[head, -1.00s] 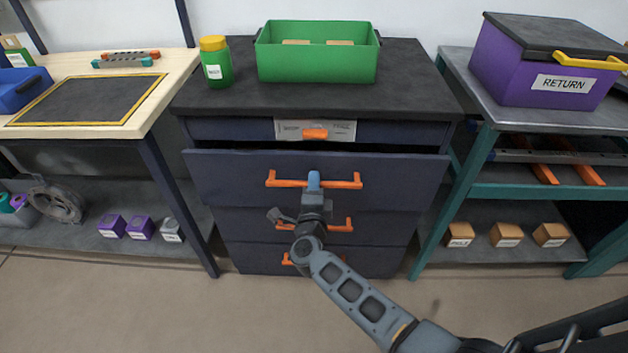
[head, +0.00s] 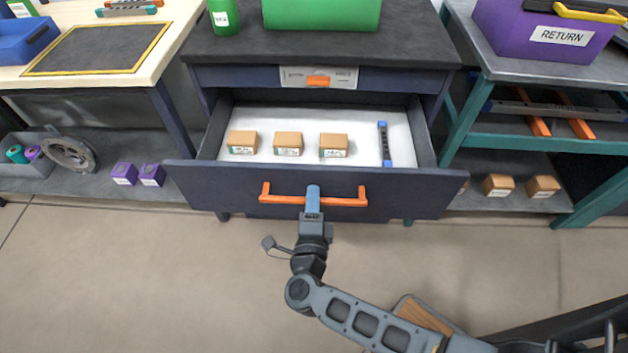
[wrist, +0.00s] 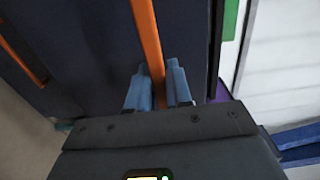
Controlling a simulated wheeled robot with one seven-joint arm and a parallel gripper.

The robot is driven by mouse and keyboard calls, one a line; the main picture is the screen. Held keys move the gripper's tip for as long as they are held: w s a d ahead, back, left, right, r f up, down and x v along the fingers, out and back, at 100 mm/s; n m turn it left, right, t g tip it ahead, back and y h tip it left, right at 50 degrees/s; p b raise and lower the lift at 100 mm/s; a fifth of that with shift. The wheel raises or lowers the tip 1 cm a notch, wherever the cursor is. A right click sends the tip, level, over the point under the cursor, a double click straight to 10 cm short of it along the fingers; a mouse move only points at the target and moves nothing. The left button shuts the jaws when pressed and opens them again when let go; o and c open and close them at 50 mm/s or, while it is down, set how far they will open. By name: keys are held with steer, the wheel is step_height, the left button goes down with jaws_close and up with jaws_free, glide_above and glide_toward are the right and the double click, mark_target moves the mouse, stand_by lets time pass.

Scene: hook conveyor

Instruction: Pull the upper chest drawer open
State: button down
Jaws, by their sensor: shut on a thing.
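The upper chest drawer (head: 400,192) is a dark navy drawer pulled well out of the chest (head: 320,47) in the head view. Its orange bar handle (head: 347,202) runs across the front. My gripper (head: 313,190) is shut on the middle of this handle. The wrist view shows the orange bar (wrist: 148,40) between my two blue fingers (wrist: 158,88). Inside the drawer, on a white bottom, lie three orange-brown boxes (head: 288,144) in a row and a dark bar with blue ends (head: 384,144). The lower drawers are mostly hidden behind the open one.
A green bin (head: 322,14) and a green jar (head: 224,16) stand on the chest top. A wooden-topped bench (head: 150,60) is at the left, a teal-framed shelf (head: 465,125) with a purple RETURN box (head: 560,36) at the right. Floor in front is clear at the left.

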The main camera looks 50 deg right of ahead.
steer(key=shift+s+a, duration=0.45)
steer(key=shift+a, duration=0.1)
steer(key=c, duration=1.1)
jaws_free()
steer(key=b+v, duration=0.1)
steer(key=v, duration=0.6)
steer(key=shift+s+a, duration=0.25)
steer(key=shift+a, duration=0.05)
